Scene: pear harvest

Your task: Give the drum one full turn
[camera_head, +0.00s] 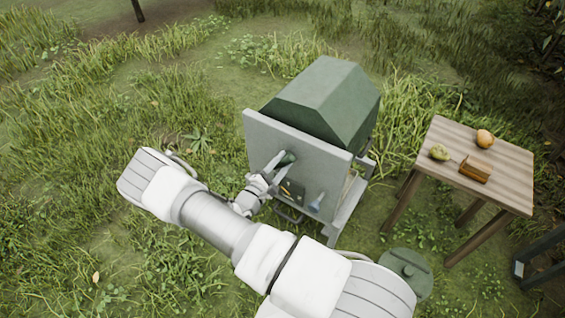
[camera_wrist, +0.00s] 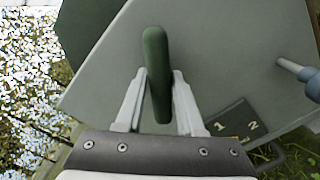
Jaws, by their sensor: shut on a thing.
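The drum (camera_head: 325,95) is a dark green faceted body behind a light grey upright panel (camera_head: 262,128). A green handle (camera_wrist: 156,70) stands out in front of the panel in the wrist view. My gripper (camera_wrist: 157,85) has one finger on each side of the handle and is shut on it. In the head view my gripper (camera_head: 275,168) reaches the panel's front, and the handle (camera_head: 288,158) shows only in part. A black plate marked 1 and 2 (camera_wrist: 238,124) is on the panel, right of my gripper.
A blue-grey knob or lever (camera_wrist: 297,75) sticks out at the panel's right. A wooden table (camera_head: 510,190) at right holds a green pear (camera_head: 439,153), an orange-yellow fruit (camera_head: 485,138) and a brown block-like thing (camera_head: 474,172). A round green lid-like disc (camera_head: 405,272) lies below. Grass is open at left.

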